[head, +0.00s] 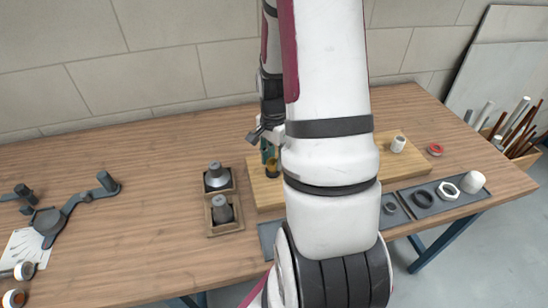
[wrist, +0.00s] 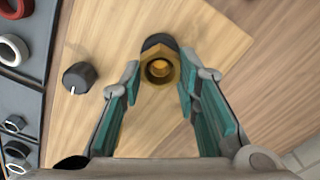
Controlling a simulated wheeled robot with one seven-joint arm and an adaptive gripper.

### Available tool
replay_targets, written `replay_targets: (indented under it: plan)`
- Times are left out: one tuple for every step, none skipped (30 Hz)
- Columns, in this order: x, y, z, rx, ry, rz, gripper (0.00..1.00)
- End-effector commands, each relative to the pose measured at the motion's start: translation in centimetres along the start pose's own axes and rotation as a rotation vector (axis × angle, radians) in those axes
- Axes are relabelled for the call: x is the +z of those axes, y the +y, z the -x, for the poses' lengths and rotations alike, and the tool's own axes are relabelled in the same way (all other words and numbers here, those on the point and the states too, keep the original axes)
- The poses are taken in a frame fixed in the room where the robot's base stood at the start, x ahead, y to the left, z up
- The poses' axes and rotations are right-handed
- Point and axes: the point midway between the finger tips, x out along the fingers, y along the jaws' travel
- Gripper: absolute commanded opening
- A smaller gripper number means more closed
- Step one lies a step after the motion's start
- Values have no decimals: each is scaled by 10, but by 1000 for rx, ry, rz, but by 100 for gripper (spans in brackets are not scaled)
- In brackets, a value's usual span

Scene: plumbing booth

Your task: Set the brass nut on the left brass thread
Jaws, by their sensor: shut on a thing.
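The brass nut (wrist: 158,70) is a hexagonal ring between my fingertips in the wrist view. My gripper (wrist: 158,76) is shut on it, with a teal-padded finger on either side. Brass shows inside the nut's hole, but I cannot tell whether this is a thread or the nut's own inner wall. A dark round part (wrist: 157,42) shows just beyond the nut. In the head view my gripper (head: 268,153) is over the left part of the wooden board (head: 262,193), with a bit of brass at its tip. I cannot make out a separate left brass thread; my arm hides much of the board.
A black knob with a white mark (wrist: 78,77) stands on the board beside the gripper. A white cylinder (head: 398,144) stands on its right part, near a red ring (head: 435,149). A dark tray (head: 425,210) holds rings and nuts. Two wooden boxes (head: 209,222) stand left of the board.

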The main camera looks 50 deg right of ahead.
Motion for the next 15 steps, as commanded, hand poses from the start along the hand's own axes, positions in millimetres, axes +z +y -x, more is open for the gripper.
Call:
replay_targets:
  plan:
    - [0,0,0,0,0,-4,1]
    - [0,0,0,0,0,-9,1]
    - [0,0,0,0,0,-17,1]
    - [0,0,0,0,0,-24,1]
    - [0,0,-1,0,0,-31,1]
    - [0,0,-1,0,0,-42,1]
    - [0,0,-1,0,0,-51,1]
    - [0,0,-1,0,0,-59,1]
    - [0,0,-1,0,0,-71,1]
    - [0,0,-1,0,0,-78,1]
    - [0,0,-1,0,0,-86,1]
    - [0,-1,-1,0,0,-95,1]
    - [0,-1,-1,0,0,-103,1]
    - [0,-1,-1,0,0,-112,1]
    - [0,0,-1,0,0,-124,1]
